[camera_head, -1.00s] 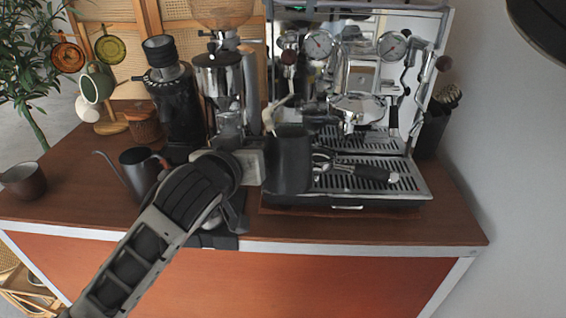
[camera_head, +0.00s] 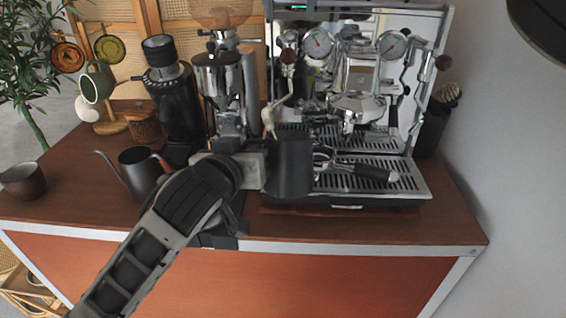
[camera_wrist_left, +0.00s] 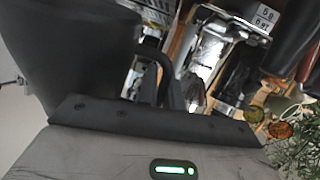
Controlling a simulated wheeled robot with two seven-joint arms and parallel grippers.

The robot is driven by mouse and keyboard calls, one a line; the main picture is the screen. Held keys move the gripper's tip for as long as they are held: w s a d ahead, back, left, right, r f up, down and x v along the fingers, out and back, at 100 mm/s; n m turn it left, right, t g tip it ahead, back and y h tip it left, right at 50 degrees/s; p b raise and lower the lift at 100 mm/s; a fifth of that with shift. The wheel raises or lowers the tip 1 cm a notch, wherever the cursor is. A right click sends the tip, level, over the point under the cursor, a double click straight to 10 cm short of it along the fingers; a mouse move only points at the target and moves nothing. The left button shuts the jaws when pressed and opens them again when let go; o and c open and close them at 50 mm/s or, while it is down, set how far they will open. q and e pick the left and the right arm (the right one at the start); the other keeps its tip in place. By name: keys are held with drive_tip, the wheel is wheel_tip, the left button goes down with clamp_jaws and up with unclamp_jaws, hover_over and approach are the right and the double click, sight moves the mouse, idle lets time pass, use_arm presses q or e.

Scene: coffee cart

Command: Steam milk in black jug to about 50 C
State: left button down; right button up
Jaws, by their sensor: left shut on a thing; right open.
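The black jug (camera_head: 290,168) is upright in front of the left part of the espresso machine (camera_head: 350,150), near its drip tray. It also fills the upper left of the left wrist view (camera_wrist_left: 80,50). My left gripper (camera_head: 256,168) is shut on the jug from its left side, at the handle (camera_wrist_left: 150,58). The steam wand (camera_head: 272,115) hangs at the machine's left, its pale lower end at the jug's left rear rim; I cannot tell whether its tip is inside. The milk and any temperature reading are not visible. My right gripper is out of view.
A portafilter (camera_head: 365,172) lies on the drip tray (camera_head: 408,190), right of the jug. A grinder (camera_head: 218,75) stands close behind my left arm. A black kettle (camera_head: 140,172) and a brown cup (camera_head: 22,181) stand left. The counter's front right is clear.

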drive_tip(key=shift+f+b, duration=0.55)
drive_tip(key=shift+f, duration=0.1)
drive_tip(key=shift+f+b, duration=1.05)
drive_tip(key=shift+b, duration=0.05)
use_arm(q)
drive_tip(key=s+f, duration=0.6)
drive_tip(key=s, duration=0.1)
drive_tip(key=shift+f, duration=0.35)
drive_tip(key=shift+s, duration=0.15)
use_arm(e)
drive_tip(key=shift+r+p, duration=0.5)
drive_tip(key=shift+p, duration=0.05)
use_arm(q)
drive_tip(key=d+p+v, duration=0.1)
drive_tip(key=v, duration=0.6)
drive_tip(key=shift+s+d, duration=0.4)
use_arm(e)
drive_tip(key=shift+r, duration=0.6)
